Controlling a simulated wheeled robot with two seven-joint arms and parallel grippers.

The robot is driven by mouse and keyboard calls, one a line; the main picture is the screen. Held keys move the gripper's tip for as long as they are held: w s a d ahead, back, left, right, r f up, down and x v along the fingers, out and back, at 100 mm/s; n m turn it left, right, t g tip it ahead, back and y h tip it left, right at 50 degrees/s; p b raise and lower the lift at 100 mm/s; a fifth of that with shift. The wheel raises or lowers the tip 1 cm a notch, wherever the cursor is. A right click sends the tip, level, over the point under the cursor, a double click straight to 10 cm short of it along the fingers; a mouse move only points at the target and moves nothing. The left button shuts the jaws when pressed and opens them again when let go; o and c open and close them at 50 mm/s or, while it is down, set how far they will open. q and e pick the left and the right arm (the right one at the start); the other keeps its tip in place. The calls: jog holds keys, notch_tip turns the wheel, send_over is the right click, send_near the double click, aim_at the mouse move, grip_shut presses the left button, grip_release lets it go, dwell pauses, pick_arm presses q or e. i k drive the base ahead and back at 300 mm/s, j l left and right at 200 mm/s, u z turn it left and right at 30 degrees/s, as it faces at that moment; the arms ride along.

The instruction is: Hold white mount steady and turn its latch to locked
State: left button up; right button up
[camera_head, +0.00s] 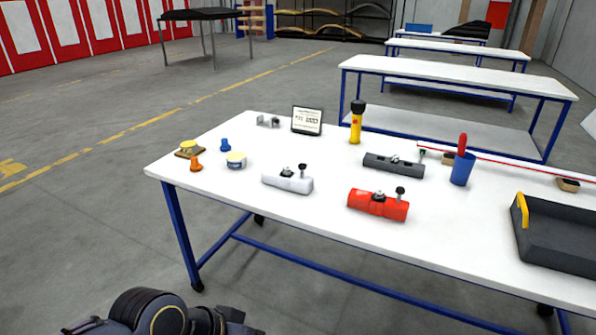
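The white mount (287,183) lies on the near part of the white table, left of the red mount (377,204). Its latch (302,170) shows as a small dark knob standing up near its right end, with a dark fitting (285,171) beside it. The latch is too small to tell whether it is locked. Neither gripper is in view, and nothing touches the mount. A dark part of my own arm shows at the bottom left, below the table and away from the mount.
A dark grey mount (393,165) lies behind the red one. A yellow flashlight (356,125), a sign (307,120) and a blue cup (462,170) stand farther back. A dark tray (562,205) is at the right. Table space in front of the white mount is clear.

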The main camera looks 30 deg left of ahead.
aim_at(302, 166)
jog(key=i+j, duration=0.35)
jog(key=j, duration=0.15)
jog(key=i+j, duration=0.65)
jog(key=j, duration=0.3)
jog(key=i+j, duration=0.7)
jog(key=j, duration=0.25)
